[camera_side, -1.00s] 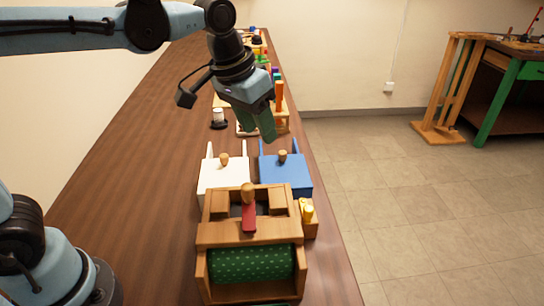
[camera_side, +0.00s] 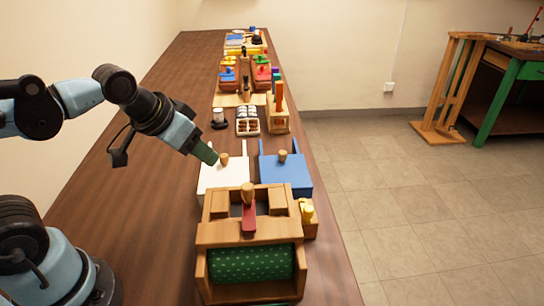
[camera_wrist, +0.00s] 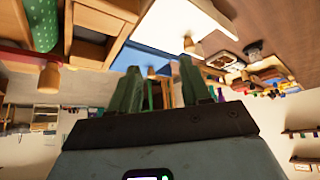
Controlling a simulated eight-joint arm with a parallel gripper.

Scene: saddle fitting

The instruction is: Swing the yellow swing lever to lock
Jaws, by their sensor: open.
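A small yellow part (camera_side: 307,211), which looks like the swing lever, stands on a small wooden block (camera_side: 310,230) at the right side of the wooden frame (camera_side: 222,236). Its exact angle is too small to tell. My gripper (camera_side: 208,154) points down and right above the left rear edge of the white box, well to the left of and behind the yellow part. In the wrist view my gripper (camera_wrist: 158,75) shows two green fingers apart with nothing held between them. I cannot make out the yellow lever in the wrist view.
The wooden frame holds a green dotted roller (camera_side: 250,264) and a red lever (camera_side: 248,217) with a wooden knob. A white box (camera_side: 215,178) and a blue box (camera_side: 288,174) with knobs stand behind it. Coloured toys line the table's back.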

